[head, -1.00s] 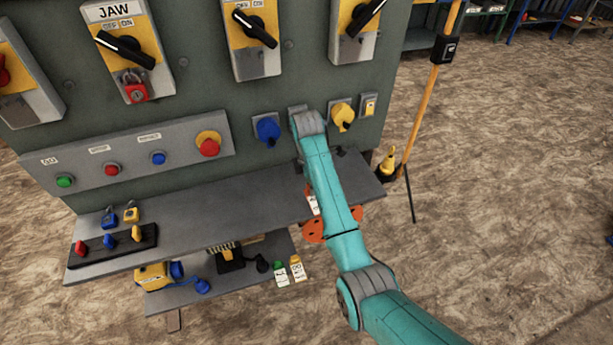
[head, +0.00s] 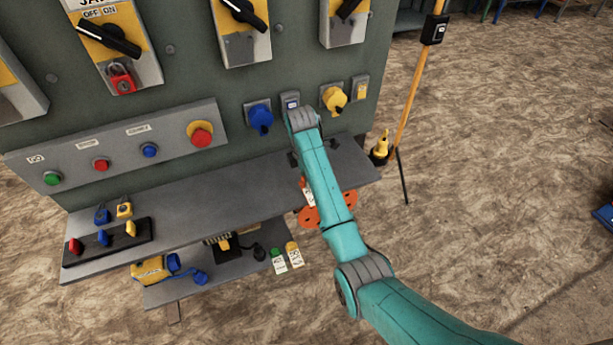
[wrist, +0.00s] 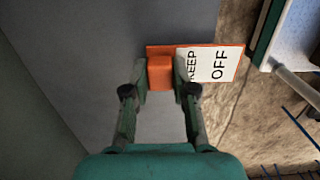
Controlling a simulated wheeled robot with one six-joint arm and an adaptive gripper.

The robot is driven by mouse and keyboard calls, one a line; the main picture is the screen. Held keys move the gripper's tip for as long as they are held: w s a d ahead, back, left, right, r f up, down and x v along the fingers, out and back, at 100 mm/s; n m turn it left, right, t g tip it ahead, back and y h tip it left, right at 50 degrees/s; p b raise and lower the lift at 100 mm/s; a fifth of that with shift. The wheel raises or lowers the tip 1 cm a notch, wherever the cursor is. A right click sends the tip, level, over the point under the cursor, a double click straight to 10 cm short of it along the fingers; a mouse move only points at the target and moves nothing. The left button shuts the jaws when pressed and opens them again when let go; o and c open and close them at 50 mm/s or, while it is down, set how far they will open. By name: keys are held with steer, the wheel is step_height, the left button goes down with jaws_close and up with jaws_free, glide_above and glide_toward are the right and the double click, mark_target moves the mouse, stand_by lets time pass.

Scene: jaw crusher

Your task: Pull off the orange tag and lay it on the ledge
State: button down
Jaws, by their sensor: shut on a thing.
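In the wrist view, my gripper (wrist: 160,88) is shut on the orange block end of the orange tag (wrist: 160,72). The tag's white face (wrist: 212,64) reads KEEP OFF and points to the right, past the edge of the grey surface below, with floor beyond it. I cannot tell whether the tag touches that surface. In the head view, the grey ledge (head: 215,195) runs along the foot of the panel. My arm reaches over its right part and hides most of my gripper.
A black rack (head: 135,243) with coloured pieces and two padlocks stand on the ledge's left end. A blue plug (head: 260,118) and a yellow plug (head: 334,98) stick out of the panel near my wrist. The ledge's middle is clear. A yellow pole (head: 411,85) stands at right.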

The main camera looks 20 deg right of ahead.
steer(key=shift+f, duration=0.5)
steer(key=c, duration=0.9)
jaws_free()
steer(key=shift+o, duration=0.2)
